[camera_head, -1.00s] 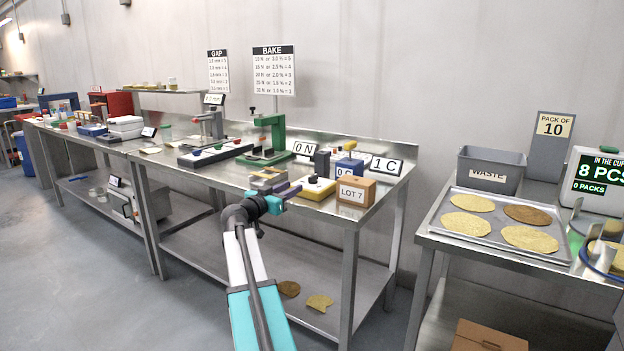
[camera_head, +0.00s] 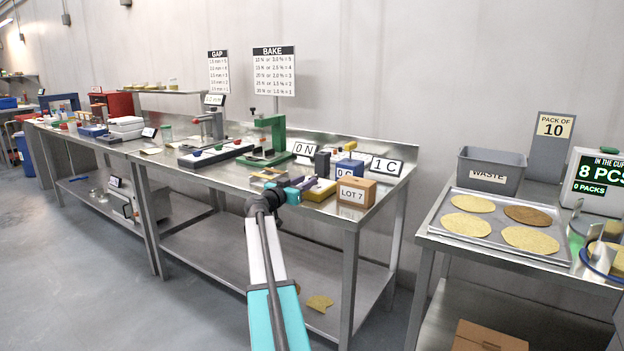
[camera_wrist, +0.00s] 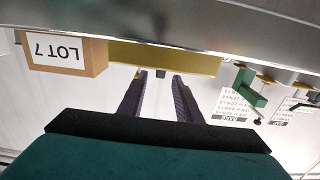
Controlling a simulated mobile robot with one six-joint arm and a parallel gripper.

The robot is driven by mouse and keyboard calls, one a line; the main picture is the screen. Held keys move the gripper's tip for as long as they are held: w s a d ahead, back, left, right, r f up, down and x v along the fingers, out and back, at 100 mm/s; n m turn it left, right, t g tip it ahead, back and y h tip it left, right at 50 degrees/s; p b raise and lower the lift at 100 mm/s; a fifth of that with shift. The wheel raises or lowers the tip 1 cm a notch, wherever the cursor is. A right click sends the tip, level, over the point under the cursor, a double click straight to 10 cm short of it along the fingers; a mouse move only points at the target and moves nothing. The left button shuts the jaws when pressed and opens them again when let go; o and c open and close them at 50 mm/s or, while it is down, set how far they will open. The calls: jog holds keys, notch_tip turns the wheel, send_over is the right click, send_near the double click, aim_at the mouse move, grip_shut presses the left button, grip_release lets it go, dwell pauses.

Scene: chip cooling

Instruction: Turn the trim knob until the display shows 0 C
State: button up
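A yellow box (camera_head: 323,191) sits on the steel bench behind my gripper (camera_head: 307,185). In the wrist view, which looks inverted, its yellow face (camera_wrist: 190,62) carries a small dark knob (camera_wrist: 160,74). That knob shows between the tips of my two open fingers (camera_wrist: 158,80); I cannot tell whether they touch it. A white display (camera_head: 386,165) on the bench's right reads 1 C. Another small label (camera_head: 345,171), reading 0 C, is partly hidden behind the LOT 7 box. A third display (camera_head: 304,150) reads 0 N.
The brown LOT 7 box (camera_head: 356,191) stands close to the right of my gripper, at the bench's front edge. A blue block (camera_head: 350,167) and a green press (camera_head: 270,138) stand behind. Open floor lies left of my arm.

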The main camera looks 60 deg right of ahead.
aim_at(312, 177)
jog(key=shift+d, duration=2.55)
grip_shut()
